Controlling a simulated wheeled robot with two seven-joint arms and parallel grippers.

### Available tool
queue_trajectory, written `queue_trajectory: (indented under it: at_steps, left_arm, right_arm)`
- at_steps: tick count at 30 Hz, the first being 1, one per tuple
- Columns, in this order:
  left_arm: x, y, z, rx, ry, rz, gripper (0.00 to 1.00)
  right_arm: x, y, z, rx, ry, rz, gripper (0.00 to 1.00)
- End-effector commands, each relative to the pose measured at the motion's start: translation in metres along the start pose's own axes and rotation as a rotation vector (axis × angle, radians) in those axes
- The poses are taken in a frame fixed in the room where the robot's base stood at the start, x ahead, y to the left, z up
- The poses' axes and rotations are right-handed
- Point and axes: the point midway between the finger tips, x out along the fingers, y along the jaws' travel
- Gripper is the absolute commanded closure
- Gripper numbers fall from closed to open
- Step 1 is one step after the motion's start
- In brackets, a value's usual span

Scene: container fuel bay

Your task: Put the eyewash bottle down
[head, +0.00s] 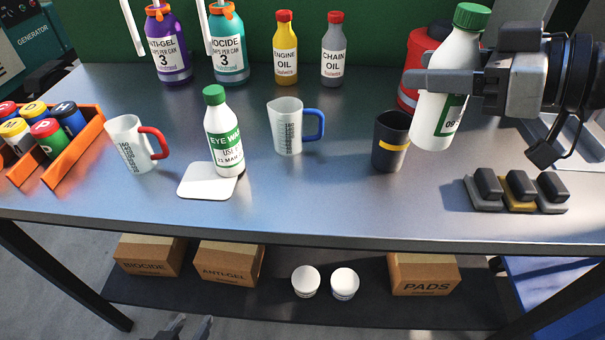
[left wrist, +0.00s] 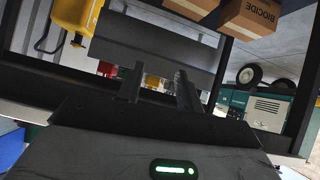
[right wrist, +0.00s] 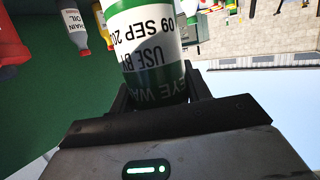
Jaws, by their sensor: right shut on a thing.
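A white eyewash bottle (head: 447,90) with a green cap is held in my right gripper (head: 455,84), above the bench's right side, cap up and slightly tilted. The right wrist view shows its label (right wrist: 152,50), reading "USE BY 09 SEP", between the fingers; the year is cut off.
A dark cup (head: 390,145) with a yellow band and a red container (head: 415,62) are close to the held bottle. Jugs (head: 287,128) (head: 128,145) stand mid-bench and left. Front-centre bench is clear.

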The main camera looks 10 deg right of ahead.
Motion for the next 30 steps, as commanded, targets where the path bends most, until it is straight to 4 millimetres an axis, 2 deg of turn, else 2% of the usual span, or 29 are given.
queue_trajectory:
  at_steps: [1, 3, 8, 11, 17, 22, 24, 30]
  left_arm:
    - [0.006, 0.000, 0.007, -0.003, 0.005, 0.004, 0.64]
    - [0.007, 0.001, 0.008, -0.006, 0.010, 0.008, 0.64]
    - [0.004, 0.002, 0.004, -0.006, 0.011, 0.011, 0.64]
    - [0.002, 0.002, 0.001, -0.001, 0.006, 0.009, 0.64]
    - [-0.002, 0.001, -0.001, 0.012, -0.008, 0.002, 0.64]
    - [-0.006, 0.001, -0.005, 0.025, -0.013, -0.005, 0.64]
    - [-0.003, 0.000, -0.001, 0.026, -0.016, -0.005, 0.64]
    - [-0.002, -0.001, 0.004, 0.028, -0.025, -0.005, 0.64]
  right_arm:
    - [0.004, 0.000, 0.012, 0.000, 0.002, 0.001, 0.83]
    - [0.005, 0.000, 0.017, 0.000, 0.002, 0.001, 0.83]
    - [0.014, 0.000, 0.017, 0.001, 0.002, 0.001, 0.83]
    - [0.028, -0.001, 0.017, -0.001, 0.003, 0.000, 0.83]
    - [0.063, -0.003, 0.019, 0.005, 0.009, -0.001, 0.83]
    - [0.107, -0.006, 0.024, 0.004, 0.010, -0.004, 0.83]
    - [0.122, -0.006, 0.040, 0.008, 0.005, -0.002, 0.83]
    - [0.152, -0.007, 0.060, 0.004, 0.004, 0.000, 0.83]
